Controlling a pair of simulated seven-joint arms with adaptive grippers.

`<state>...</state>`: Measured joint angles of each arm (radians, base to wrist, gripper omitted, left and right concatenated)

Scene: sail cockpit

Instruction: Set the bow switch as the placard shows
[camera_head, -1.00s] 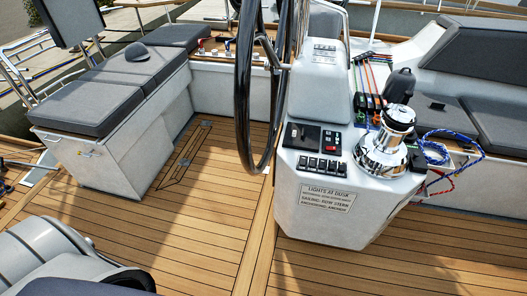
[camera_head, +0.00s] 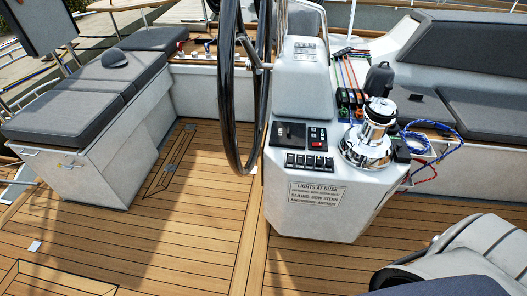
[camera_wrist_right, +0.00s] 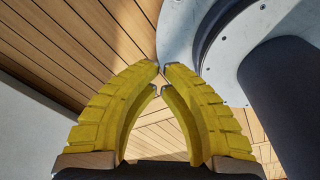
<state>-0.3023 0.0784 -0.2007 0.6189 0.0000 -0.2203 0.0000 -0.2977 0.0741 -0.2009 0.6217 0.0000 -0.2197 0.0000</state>
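The helm console (camera_head: 292,216) stands right of centre in the head view. Its placard (camera_head: 316,194) is headed "LIGHTS AT DUSK"; lines below list motoring, sailing and anchoring, with "SAILING: BOW STERN" fairly readable. Above the placard is a row of several dark rocker switches (camera_head: 310,163). Their labels and positions are too small to read, so I cannot tell which is the bow switch. My right gripper (camera_wrist_right: 162,75) shows in the right wrist view, its yellow fingertips almost meeting, with nothing between them, above the deck. My left gripper is not in view.
Behind the switch row are a dark panel (camera_head: 290,134) and a red-marked switch panel (camera_head: 318,138). A chrome winch (camera_head: 369,140) stands close on the right, with a blue rope (camera_head: 443,139). The black steering wheel (camera_head: 227,90) rises on the left. Teak deck (camera_head: 190,240) is open in front.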

